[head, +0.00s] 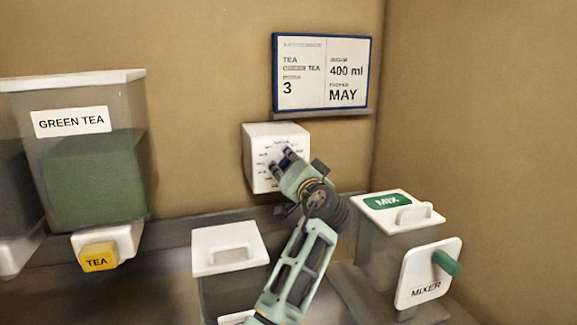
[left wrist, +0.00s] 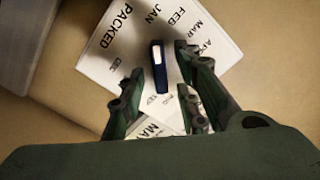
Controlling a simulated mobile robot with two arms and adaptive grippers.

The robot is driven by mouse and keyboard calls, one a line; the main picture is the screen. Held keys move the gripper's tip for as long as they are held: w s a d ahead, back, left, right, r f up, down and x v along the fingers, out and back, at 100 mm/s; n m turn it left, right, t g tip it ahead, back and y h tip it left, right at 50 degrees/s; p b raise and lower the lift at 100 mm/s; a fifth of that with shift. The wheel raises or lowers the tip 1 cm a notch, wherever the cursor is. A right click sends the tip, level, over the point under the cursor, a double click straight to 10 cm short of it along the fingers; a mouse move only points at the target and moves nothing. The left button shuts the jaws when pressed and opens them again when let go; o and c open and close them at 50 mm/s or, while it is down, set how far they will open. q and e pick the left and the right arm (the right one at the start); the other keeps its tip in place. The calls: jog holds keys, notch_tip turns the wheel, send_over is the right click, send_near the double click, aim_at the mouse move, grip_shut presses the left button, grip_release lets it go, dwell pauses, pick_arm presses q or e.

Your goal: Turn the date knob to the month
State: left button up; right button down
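The date knob (left wrist: 158,68) is a dark blue bar with a white end. It stands out from a white dial box (head: 262,178) on the back wall, which also shows in the left wrist view (left wrist: 95,65). Its white end points toward the printed JAN and FEB, under the heading PACKED. A sign (head: 322,75) above the box reads TEA, 3, 400 ml and MAY. My left gripper (head: 281,157) is in front of the dial. In the left wrist view its open fingers (left wrist: 159,80) are spread either side of the knob, with gaps visible. My right gripper is out of view.
A green tea dispenser (head: 95,175) with a yellow TEA tab (head: 98,257) stands at the left. A white-lidded container (head: 228,245) stands below the dial. A mixer (head: 390,250) with a green handle stands at the right, near the corner wall.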

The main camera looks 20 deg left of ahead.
pick_arm(q)
grip_shut()
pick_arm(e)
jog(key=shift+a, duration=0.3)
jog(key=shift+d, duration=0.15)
